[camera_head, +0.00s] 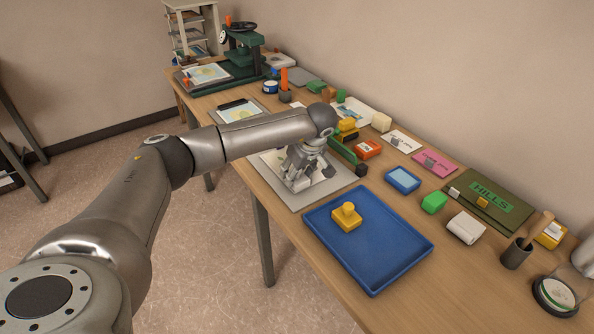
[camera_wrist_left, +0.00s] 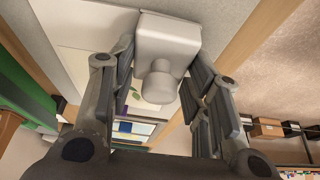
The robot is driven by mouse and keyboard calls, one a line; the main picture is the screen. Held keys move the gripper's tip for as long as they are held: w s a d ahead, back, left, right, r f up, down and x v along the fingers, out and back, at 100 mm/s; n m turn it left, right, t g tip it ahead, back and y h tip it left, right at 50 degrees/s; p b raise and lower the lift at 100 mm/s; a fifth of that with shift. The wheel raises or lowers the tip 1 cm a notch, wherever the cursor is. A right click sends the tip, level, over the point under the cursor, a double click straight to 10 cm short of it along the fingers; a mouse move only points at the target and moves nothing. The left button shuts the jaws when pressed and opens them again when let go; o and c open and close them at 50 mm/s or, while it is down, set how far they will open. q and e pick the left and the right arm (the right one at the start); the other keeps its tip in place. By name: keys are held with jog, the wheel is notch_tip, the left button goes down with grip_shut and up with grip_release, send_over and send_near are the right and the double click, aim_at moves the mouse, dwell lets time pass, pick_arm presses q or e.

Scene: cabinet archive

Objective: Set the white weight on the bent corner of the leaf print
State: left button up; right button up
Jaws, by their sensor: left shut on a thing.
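The white weight (camera_wrist_left: 168,38) is a pale block with a round knob. In the left wrist view it sits between the fingers of my left gripper (camera_wrist_left: 162,70), which is shut on it. The leaf print (camera_head: 270,158) is a white sheet on a grey board (camera_head: 312,199); green leaf marks show beside the weight in the wrist view. In the head view my left gripper (camera_head: 300,175) is over the print and hides much of it. I cannot tell whether the weight touches the sheet, and the bent corner is not clear. My right gripper is not in view.
A blue tray (camera_head: 385,262) with a yellow knobbed block (camera_head: 346,217) lies just right of the board. A green upright piece (camera_head: 343,150) and a dark block (camera_head: 361,170) stand close behind my gripper. Several small items crowd the table's wall side.

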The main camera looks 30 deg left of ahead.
pick_arm(q)
jog(key=o, duration=1.5)
jog(key=v, duration=1.2)
